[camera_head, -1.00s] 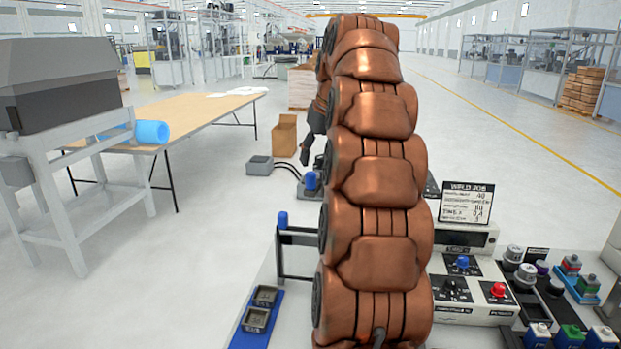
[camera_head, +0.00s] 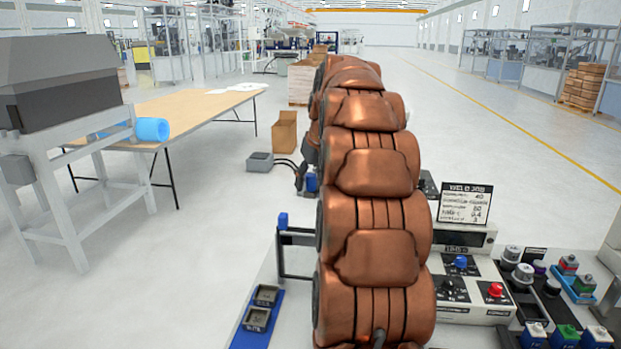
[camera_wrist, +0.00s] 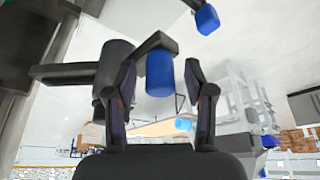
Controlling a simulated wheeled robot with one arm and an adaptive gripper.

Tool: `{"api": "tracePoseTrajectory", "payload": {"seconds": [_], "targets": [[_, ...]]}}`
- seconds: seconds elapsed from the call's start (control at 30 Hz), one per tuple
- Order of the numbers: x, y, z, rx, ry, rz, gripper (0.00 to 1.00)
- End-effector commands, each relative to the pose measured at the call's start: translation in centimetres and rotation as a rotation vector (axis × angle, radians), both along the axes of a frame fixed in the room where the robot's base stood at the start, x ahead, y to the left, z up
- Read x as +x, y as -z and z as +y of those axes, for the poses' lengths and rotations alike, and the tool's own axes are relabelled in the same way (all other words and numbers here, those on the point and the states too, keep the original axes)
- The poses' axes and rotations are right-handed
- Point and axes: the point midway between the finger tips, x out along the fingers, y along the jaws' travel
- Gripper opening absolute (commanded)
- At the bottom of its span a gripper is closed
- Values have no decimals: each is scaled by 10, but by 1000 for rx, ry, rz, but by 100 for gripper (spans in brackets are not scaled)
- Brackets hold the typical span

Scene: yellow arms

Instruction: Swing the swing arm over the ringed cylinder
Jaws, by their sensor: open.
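My gripper (camera_wrist: 162,72) is open in the wrist view, its two dark fingers standing on either side of a blue post (camera_wrist: 160,76). I cannot tell whether either finger touches it. The post joins a dark swing arm (camera_wrist: 155,42). A second blue post (camera_wrist: 207,19) on a dark bar is at the top. In the head view, one blue-knobbed dark arm (camera_head: 296,237) stands at the bench's left, and another blue post (camera_head: 311,182) shows beside my copper arm, which hides my gripper. I cannot make out the ringed cylinder with certainty.
A blue tray (camera_head: 252,330) with two dark square holders lies front left. A sign (camera_head: 465,203), control boxes, a red button (camera_head: 495,290) and several knobs crowd the right. A wooden table (camera_head: 205,108) with a blue roll (camera_head: 151,129) stands beyond, across open floor.

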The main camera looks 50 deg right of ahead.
Motion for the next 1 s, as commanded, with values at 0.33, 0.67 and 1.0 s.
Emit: {"api": "tracePoseTrajectory", "payload": {"seconds": [0.33,0.67,1.0], "targets": [[0,0,0,0,0,0,45],[0,0,0,-2,-1,-1,11],[0,0,0,-2,-1,-1,0]]}}
